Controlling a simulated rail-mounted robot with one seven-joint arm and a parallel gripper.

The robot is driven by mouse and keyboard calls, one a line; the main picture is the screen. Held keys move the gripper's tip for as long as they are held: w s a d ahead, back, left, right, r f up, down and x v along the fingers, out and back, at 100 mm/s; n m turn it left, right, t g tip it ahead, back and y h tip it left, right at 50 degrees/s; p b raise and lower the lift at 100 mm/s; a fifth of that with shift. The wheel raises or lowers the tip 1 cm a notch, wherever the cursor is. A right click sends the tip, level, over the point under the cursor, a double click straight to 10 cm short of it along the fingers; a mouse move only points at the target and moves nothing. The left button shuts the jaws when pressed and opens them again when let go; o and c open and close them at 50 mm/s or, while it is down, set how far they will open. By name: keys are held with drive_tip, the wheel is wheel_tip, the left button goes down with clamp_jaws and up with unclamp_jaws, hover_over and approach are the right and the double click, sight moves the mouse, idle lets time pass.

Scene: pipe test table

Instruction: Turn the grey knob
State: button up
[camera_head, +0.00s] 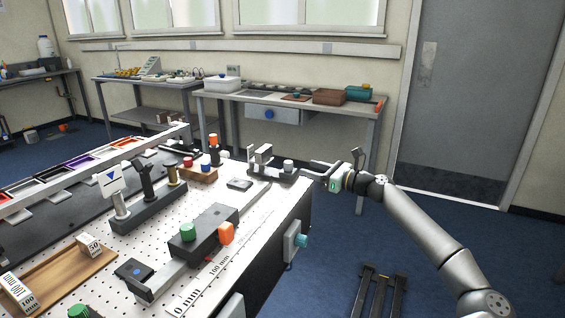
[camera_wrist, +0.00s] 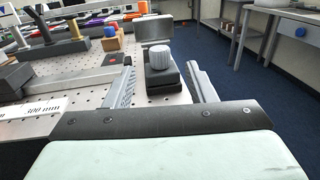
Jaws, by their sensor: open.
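The grey knob (camera_wrist: 160,57) is ribbed and stands upright on a small black block (camera_wrist: 163,83) at the table's edge. In the head view the grey knob (camera_head: 288,165) is small, on a dark base near the far right corner of the table. My gripper (camera_wrist: 160,66) is open, with one finger on each side of the knob in the wrist view. A gap shows between the knob and each finger. In the head view my gripper (camera_head: 309,171) reaches in from the right, its fingertips close to the knob. Contact is not visible.
An upright grey metal bracket (camera_wrist: 155,28) stands just behind the knob. A teal knob (camera_head: 302,240) sticks out from the table's side. The floor to the right is mostly free.

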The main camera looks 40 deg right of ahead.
sight(288, 166)
drive_tip(key=x, duration=1)
drive_tip(key=shift+w+a, duration=0.2)
drive_tip(key=shift+w, duration=0.1)
drive_tip(key=c, duration=1)
